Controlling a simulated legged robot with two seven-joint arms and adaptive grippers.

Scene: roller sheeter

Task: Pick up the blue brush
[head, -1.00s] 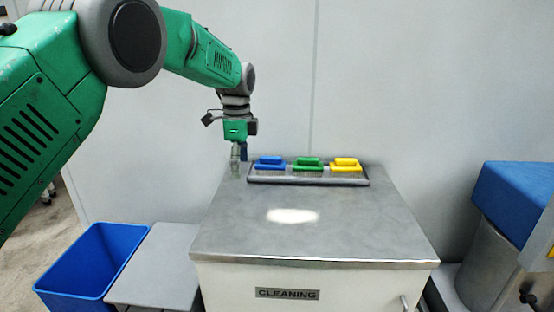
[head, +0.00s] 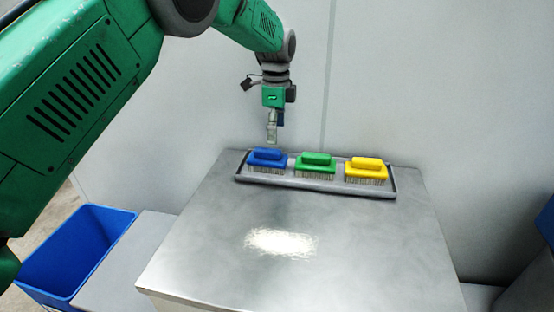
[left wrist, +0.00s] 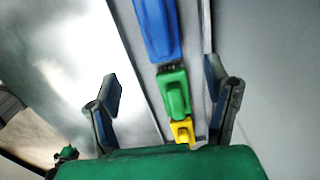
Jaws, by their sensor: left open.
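The blue brush (head: 268,157) stands bristles down at the left end of a grey tray (head: 318,184) on a metal table. My left gripper (head: 273,140) is just above the blue brush, pointing down, and looks apart from it. In the left wrist view my left gripper (left wrist: 165,100) has its two fingers spread wide with nothing between the tips. The blue brush also shows there (left wrist: 158,30), at the top and partly cut off by the frame edge. My right gripper is in neither view.
A green brush (head: 316,163) and a yellow brush (head: 367,168) stand in the same tray to the right. The metal tabletop (head: 200,240) in front is clear. A blue bin (head: 70,255) is on the floor at left. A wall (head: 420,80) rises behind.

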